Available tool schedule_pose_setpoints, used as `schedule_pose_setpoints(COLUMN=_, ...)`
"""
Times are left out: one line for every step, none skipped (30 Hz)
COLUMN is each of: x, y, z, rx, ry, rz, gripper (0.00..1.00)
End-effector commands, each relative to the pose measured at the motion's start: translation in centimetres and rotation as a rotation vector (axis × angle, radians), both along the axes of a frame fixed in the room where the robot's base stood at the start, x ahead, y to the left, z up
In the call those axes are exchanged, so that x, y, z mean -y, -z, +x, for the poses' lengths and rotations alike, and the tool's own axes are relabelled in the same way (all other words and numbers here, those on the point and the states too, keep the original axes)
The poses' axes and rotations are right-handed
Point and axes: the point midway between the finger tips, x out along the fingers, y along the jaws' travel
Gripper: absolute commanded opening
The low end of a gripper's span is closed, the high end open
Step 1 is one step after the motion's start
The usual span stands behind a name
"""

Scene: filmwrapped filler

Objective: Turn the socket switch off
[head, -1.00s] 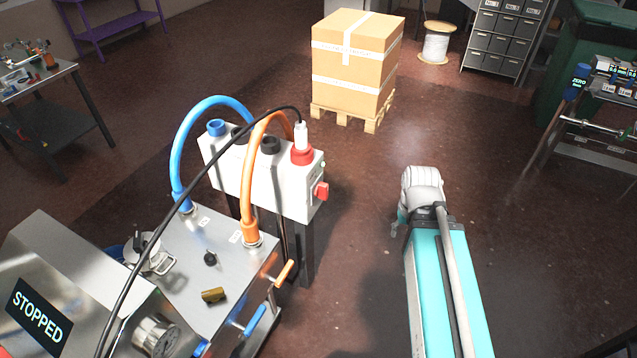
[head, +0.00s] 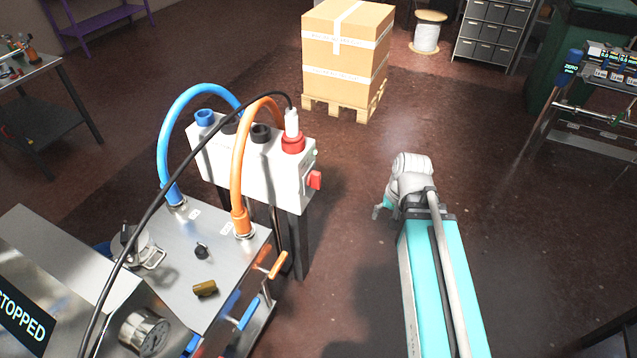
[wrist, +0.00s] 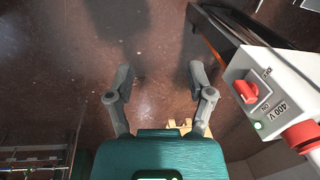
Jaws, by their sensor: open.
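The red socket switch (head: 315,180) sticks out from the right end of the white socket box (head: 290,190) in the head view. In the wrist view the red switch (wrist: 246,91) sits in a grey plate beside ON and OFF markings, with a lit green lamp (wrist: 257,126) near it. My gripper (head: 381,208) is to the right of the switch, apart from it, mostly hidden behind my wrist in the head view. In the wrist view my gripper (wrist: 160,86) is open and empty, and the switch lies to the right of its fingers.
A white plug stands in the red socket (head: 293,142) with a black cable. Blue (head: 163,140) and orange (head: 238,170) hoses arch to a steel machine (head: 180,245) at left. A boxed pallet (head: 345,55) stands behind. The floor around my arm is clear.

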Motion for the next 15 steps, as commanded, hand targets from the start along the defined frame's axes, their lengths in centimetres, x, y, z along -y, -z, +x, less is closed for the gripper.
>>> schedule_pose_setpoints(x=-0.5, y=1.7, z=0.8, rx=0.0, ry=0.04, rz=0.038, gripper=0.69)
schedule_pose_setpoints(x=-0.8, y=2.2, z=1.1, rx=-0.001, ry=0.067, rz=0.064, gripper=0.69)
schedule_pose_setpoints(x=-1.3, y=2.8, z=1.6, rx=-0.003, ry=0.107, rz=0.101, gripper=0.69)
schedule_pose_setpoints(x=-1.7, y=3.3, z=2.0, rx=-0.005, ry=0.137, rz=0.129, gripper=0.69)
schedule_pose_setpoints(x=-2.0, y=3.8, z=2.4, rx=-0.009, ry=0.168, rz=0.159, gripper=0.69)
schedule_pose_setpoints(x=-2.6, y=4.4, z=2.9, rx=-0.014, ry=0.21, rz=0.201, gripper=0.69)
schedule_pose_setpoints(x=-3.0, y=4.8, z=3.3, rx=-0.02, ry=0.24, rz=0.231, gripper=0.69)
schedule_pose_setpoints(x=-3.3, y=5.2, z=3.7, rx=-0.026, ry=0.272, rz=0.261, gripper=0.69)
schedule_pose_setpoints(x=-3.8, y=5.7, z=4.2, rx=-0.036, ry=0.314, rz=0.303, gripper=0.69)
schedule_pose_setpoints(x=-4.2, y=6.0, z=4.6, rx=-0.044, ry=0.345, rz=0.335, gripper=0.69)
schedule_pose_setpoints(x=-4.5, y=6.4, z=5.0, rx=-0.052, ry=0.375, rz=0.366, gripper=0.69)
schedule_pose_setpoints(x=-5.0, y=6.8, z=5.5, rx=-0.066, ry=0.417, rz=0.406, gripper=0.69)
schedule_pose_setpoints(x=-5.3, y=7.1, z=5.9, rx=-0.077, ry=0.447, rz=0.438, gripper=0.69)
schedule_pose_setpoints(x=-5.6, y=7.4, z=6.3, rx=-0.088, ry=0.477, rz=0.469, gripper=0.69)
schedule_pose_setpoints(x=-6.0, y=7.8, z=6.9, rx=-0.105, ry=0.518, rz=0.51, gripper=0.69)
